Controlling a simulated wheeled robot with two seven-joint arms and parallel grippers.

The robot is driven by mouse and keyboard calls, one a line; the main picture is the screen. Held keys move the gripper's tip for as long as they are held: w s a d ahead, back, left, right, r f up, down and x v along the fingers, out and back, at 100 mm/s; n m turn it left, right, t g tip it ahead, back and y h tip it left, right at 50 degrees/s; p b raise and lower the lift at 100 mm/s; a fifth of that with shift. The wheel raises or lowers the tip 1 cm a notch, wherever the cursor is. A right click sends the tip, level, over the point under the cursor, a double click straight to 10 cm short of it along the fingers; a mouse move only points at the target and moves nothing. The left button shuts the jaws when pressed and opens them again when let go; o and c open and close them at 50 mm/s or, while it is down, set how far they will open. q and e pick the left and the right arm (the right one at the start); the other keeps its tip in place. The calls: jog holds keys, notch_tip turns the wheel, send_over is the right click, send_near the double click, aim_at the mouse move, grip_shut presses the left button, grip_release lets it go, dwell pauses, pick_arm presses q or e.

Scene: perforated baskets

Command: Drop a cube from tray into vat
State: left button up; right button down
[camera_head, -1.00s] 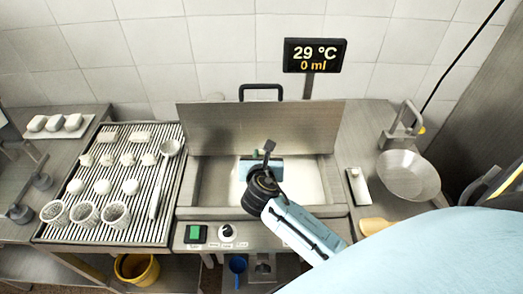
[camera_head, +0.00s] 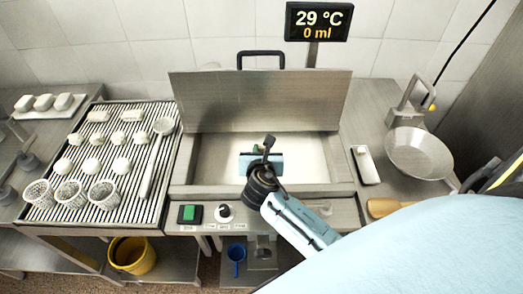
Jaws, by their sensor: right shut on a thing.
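The vat (camera_head: 182,178) is an open steel basin with white liquid in it, in the middle of the head view. Its lid (camera_head: 260,105) stands raised at the back. My right gripper (camera_head: 262,153) is over the vat's liquid, pointing down, with its dark wrist and pale blue arm coming in from the lower right. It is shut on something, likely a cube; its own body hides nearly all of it. A small pale tray (camera_head: 368,172) lies on the counter right of the vat, with a small white piece at its far end. My left gripper is out of view.
Left of the vat, a ribbed drain board (camera_head: 110,178) holds several white pieces, perforated baskets (camera_head: 70,194) and a ladle (camera_head: 152,165). A metal pan (camera_head: 418,155) and a wooden paddle (camera_head: 388,208) are at right. A display (camera_head: 318,22) reads 29 °C and 0 ml.

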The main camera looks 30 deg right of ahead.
jog(key=c, duration=1.2)
grip_release()
jog(key=shift+c, duration=0.2)
jog(key=shift+r, duration=0.1)
jog(key=v, duration=1.3)
jog(key=shift+a+p, duration=0.2)
jog(key=shift+p, duration=0.25)
jog(key=shift+s, duration=0.15)
